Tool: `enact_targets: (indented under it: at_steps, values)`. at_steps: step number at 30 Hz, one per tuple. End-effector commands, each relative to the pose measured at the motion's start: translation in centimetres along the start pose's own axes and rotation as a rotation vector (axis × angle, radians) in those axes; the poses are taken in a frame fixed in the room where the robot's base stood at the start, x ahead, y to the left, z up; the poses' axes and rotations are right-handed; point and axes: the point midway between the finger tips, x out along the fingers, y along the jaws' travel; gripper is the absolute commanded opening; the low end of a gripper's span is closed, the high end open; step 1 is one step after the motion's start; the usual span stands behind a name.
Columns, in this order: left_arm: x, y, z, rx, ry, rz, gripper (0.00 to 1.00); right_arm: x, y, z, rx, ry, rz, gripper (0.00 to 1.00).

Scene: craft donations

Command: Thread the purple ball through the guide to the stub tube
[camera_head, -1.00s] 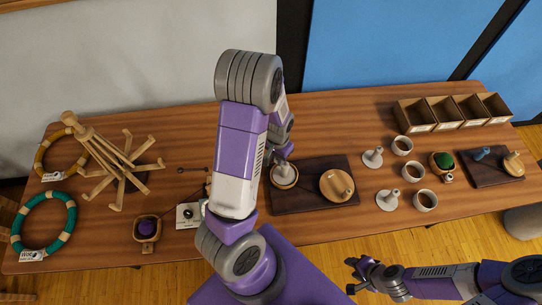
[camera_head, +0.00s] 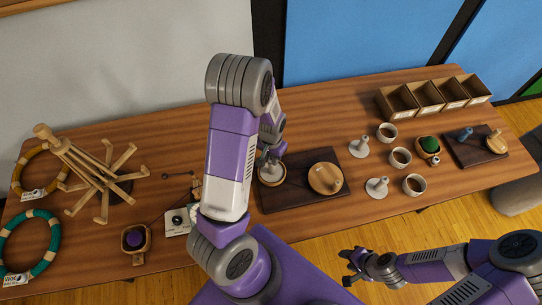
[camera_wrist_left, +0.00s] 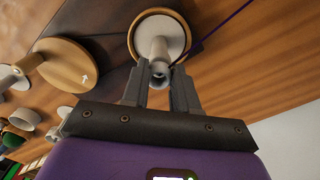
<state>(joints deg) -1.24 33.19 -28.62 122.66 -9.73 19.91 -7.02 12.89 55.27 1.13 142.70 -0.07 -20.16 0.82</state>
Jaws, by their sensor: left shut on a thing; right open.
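The purple ball (camera_head: 134,239) sits in a small wooden holder at the table's left front. A thin dark strand runs from it toward a small wooden guide (camera_head: 196,187), partly hidden by my left arm. The pale stub tube (camera_head: 270,174) stands in a round wooden dish on a dark board. My left gripper (camera_head: 269,157) is at its top. In the left wrist view its fingers (camera_wrist_left: 161,82) are shut around the tube's end (camera_wrist_left: 158,52), and purple yarn (camera_wrist_left: 225,25) slants up right from there. My right gripper (camera_head: 349,268) is open and empty, off the front edge.
A wooden disc with a peg (camera_head: 324,178) is beside the stub tube. Grey pegs (camera_head: 359,147) and cups (camera_head: 400,157) stand to the right, with open boxes (camera_head: 398,103) behind. A wooden winder (camera_head: 90,165) and hoops are at left.

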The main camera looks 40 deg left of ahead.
Motion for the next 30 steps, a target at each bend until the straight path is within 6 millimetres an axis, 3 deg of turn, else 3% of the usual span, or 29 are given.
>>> enact_targets:
  at_steps: [6, 7, 12, 23, 30]
  values:
    - [0.0, 0.0, 0.0, 0.000, 0.000, 0.000, 0.01, 0.0, 0.0, 0.0, 0.000, 0.000, 0.000, 0.43]
    - [0.0, 0.0, 0.0, 0.000, 0.000, 0.000, 0.31, 0.0, 0.0, 0.0, 0.000, 0.000, 0.000, 0.43]
    - [0.0, 0.0, 0.0, 0.000, 0.000, 0.000, 0.57, 0.0, 0.0, 0.0, 0.000, 0.000, 0.000, 0.43]
    - [-0.6, 0.0, 0.0, 0.001, 0.001, 0.000, 0.58, -0.1, -0.1, 0.0, 0.000, 0.000, 0.000, 0.43]
    - [-4.5, 0.0, -0.1, 0.002, 0.006, 0.001, 0.58, -0.8, -0.3, 0.0, 0.000, 0.000, 0.000, 0.43]
